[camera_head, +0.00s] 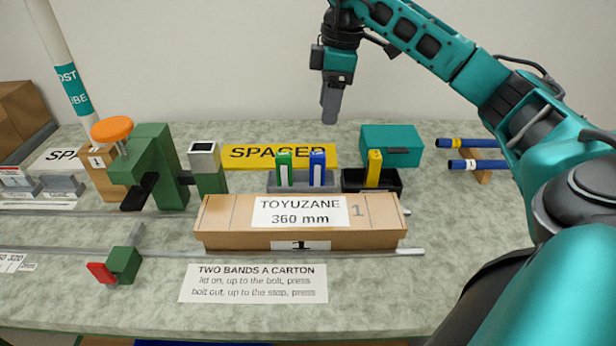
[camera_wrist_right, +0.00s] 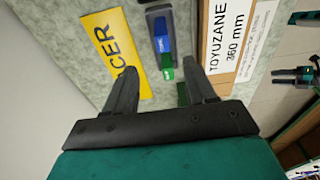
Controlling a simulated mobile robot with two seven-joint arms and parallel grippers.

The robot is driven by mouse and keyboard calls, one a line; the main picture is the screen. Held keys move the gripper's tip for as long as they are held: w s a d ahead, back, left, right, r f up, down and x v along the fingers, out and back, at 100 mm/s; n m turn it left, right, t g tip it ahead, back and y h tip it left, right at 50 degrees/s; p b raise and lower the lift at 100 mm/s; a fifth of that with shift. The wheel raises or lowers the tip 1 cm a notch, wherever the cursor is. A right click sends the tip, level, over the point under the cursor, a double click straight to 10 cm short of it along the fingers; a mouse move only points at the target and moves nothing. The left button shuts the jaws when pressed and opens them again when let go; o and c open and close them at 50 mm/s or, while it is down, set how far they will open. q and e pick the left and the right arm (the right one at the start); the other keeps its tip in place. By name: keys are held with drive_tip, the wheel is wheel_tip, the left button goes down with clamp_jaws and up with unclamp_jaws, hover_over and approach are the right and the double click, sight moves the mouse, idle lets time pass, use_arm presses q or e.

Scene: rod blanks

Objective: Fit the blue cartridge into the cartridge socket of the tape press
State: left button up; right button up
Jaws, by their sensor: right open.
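The blue cartridge (camera_head: 317,168) stands upright in a grey holder (camera_head: 300,186), beside a green cartridge (camera_head: 284,168). My right gripper (camera_head: 330,112) is above and behind the holder, pointing down, apart from the cartridges. In the wrist view my right gripper (camera_wrist_right: 160,72) is open and empty; the blue cartridge (camera_wrist_right: 162,38) and green cartridge (camera_wrist_right: 165,69) show between and beyond its fingers. The green tape press (camera_head: 163,165) with an orange knob stands at left. A green block with a square metal top (camera_head: 205,158), which looks like the cartridge socket, is at its right side.
A yellow cartridge (camera_head: 374,168) stands in a black holder (camera_head: 352,181). A long carton (camera_head: 230,222) lies in front of the holders. A yellow spacer sign (camera_head: 232,156) and teal box (camera_head: 391,144) are behind. The bench's front right is mostly clear.

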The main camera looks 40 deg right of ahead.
hover_over(318, 154)
drive_tip(key=f, duration=0.4)
drive_tip(key=s+d+f+b, duration=0.1)
drive_tip(key=f, duration=0.1)
drive_tip(key=shift+w+a+f+b, duration=0.15)
drive_tip(key=shift+a+f, duration=0.05)
drive_tip(key=shift+f, duration=0.85)
drive_tip(key=shift+w+a+f+b, duration=0.15)
drive_tip(key=shift+a+f, duration=0.05)
drive_tip(key=shift+f, duration=0.8)
drive_tip(key=shift+w+a+f+b, duration=0.15)
drive_tip(key=shift+a+f, duration=0.05)
drive_tip(key=shift+f, duration=0.85)
clamp_jaws()
